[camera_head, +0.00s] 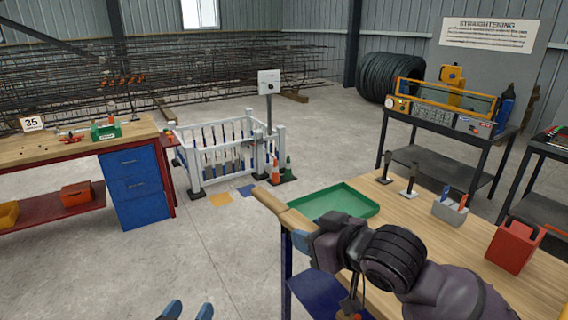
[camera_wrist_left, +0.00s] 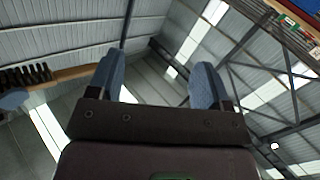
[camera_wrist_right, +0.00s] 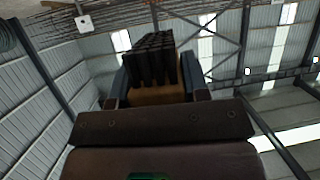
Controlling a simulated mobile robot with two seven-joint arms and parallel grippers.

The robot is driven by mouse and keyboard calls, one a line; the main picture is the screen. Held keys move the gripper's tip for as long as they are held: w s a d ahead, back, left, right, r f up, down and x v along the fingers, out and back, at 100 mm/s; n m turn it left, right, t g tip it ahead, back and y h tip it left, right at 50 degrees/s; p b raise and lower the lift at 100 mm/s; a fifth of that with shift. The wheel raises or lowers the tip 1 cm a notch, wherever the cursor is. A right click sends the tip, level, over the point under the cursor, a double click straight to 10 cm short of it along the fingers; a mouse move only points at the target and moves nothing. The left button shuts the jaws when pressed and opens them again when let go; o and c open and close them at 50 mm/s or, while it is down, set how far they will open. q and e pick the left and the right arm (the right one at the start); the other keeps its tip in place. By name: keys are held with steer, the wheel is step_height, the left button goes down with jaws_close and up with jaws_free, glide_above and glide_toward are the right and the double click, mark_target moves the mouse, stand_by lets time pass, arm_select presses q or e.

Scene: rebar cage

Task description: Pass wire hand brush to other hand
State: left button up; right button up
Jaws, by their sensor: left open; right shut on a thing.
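The wire hand brush has a wooden body and dark bristles. Its wooden part (camera_head: 277,206) sticks out up and left from my right gripper (camera_head: 303,238) in the head view. In the right wrist view the bristles (camera_wrist_right: 150,58) stand between the fingers, which are shut on the wood. My left gripper (camera_head: 188,311) is at the bottom edge of the head view, apart from the brush, with only its blue fingertips showing. In the left wrist view its fingers (camera_wrist_left: 155,85) are spread and empty, and the brush (camera_wrist_left: 70,73) shows at the left edge.
A wooden-topped workbench (camera_head: 410,207) stands at the right, under my right arm, with a green tray (camera_head: 330,203), a red box (camera_head: 513,247) and upright dark-handled tools. Another bench (camera_head: 75,147) is at the left. The floor between them is open.

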arm_select(q)
steer(key=w+d+r+m+h, duration=0.25)
steer(key=d+r+h, duration=0.3)
steer(key=r, duration=0.55)
steer(key=w+d+r+m+h, duration=0.2)
steer(key=w+d+r+h, duration=0.15)
steer(key=r+h, duration=0.45)
steer(key=w+d+r+m+h, duration=0.25)
steer(key=d+r, duration=0.35)
steer(key=r, duration=0.7)
steer(key=s+d+r+m+g+h, duration=0.25)
steer(key=d+m+g, duration=0.45)
steer(key=g, duration=0.4)
steer(key=s+d+r+m+g+h, duration=0.25)
steer(key=d+m+g, duration=0.25)
steer(key=m+g, duration=0.5)
steer(key=m+y, duration=0.4)
steer(key=y, duration=1.7)
glide_toward(296, 216)
steer(key=shift+r, duration=0.35)
arm_select(e)
steer(key=shift+a, duration=0.1)
arm_select(q)
steer(key=shift+f+m, duration=0.25)
steer(key=shift+m, duration=0.05)
steer(key=x, duration=1.1)
steer(key=shift+f, duration=0.25)
steer(key=shift+c, duration=0.3)
